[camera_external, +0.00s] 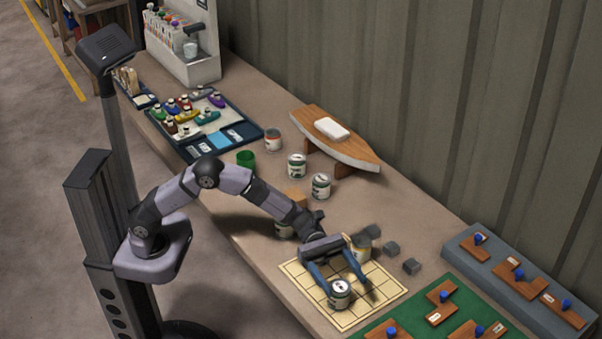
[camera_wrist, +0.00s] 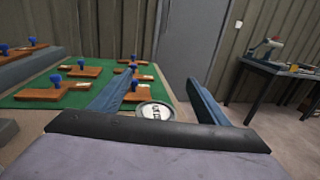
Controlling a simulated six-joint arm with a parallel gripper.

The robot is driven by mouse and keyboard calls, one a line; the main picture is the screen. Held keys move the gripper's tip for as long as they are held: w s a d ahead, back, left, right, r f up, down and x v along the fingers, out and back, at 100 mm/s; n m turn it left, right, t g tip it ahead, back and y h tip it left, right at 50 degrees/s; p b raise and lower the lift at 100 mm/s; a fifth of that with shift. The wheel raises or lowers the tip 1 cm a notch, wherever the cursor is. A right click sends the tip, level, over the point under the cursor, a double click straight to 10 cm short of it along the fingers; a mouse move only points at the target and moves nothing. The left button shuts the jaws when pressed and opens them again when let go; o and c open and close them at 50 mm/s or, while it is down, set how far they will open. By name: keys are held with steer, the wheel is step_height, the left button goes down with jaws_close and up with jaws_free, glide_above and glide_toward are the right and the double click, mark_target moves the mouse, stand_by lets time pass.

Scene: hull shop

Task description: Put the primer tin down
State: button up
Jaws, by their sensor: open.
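A tin with a pale lid bearing dark lettering (camera_external: 340,294) stands upright on the yellow gridded board (camera_external: 382,292) near the bench's front edge. I take it for the primer tin, though its lettering is too small to read. My gripper (camera_external: 348,284) is open, low over the board, with its two blue fingers reaching down about the tin. In the wrist view the tin's lid (camera_wrist: 155,111) shows between the fingers, closer to the left one. The tin's lower part is hidden there, and I cannot tell whether a finger touches it.
More tins (camera_external: 297,167) stand farther back, before a wooden hull model (camera_external: 352,153). A green mat (camera_external: 407,312) with wooden blocks and blue knobs lies right of the board.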

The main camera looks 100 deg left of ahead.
mark_target(345, 296)
steer(key=shift+f, duration=0.55)
step_height(345, 296, down, 4)
steer(key=shift+r, duration=0.15)
steer(key=shift+p+x, duration=0.4)
steer(key=shift+x, duration=0.7)
steer(key=shift+w+d+r, duration=0.1)
steer(key=shift+w+d, duration=0.15)
steer(key=shift+d, duration=0.1)
steer(key=c, duration=1.5)
steer(key=shift+r+b, duration=0.35)
steer(key=shift+r, duration=4.7)
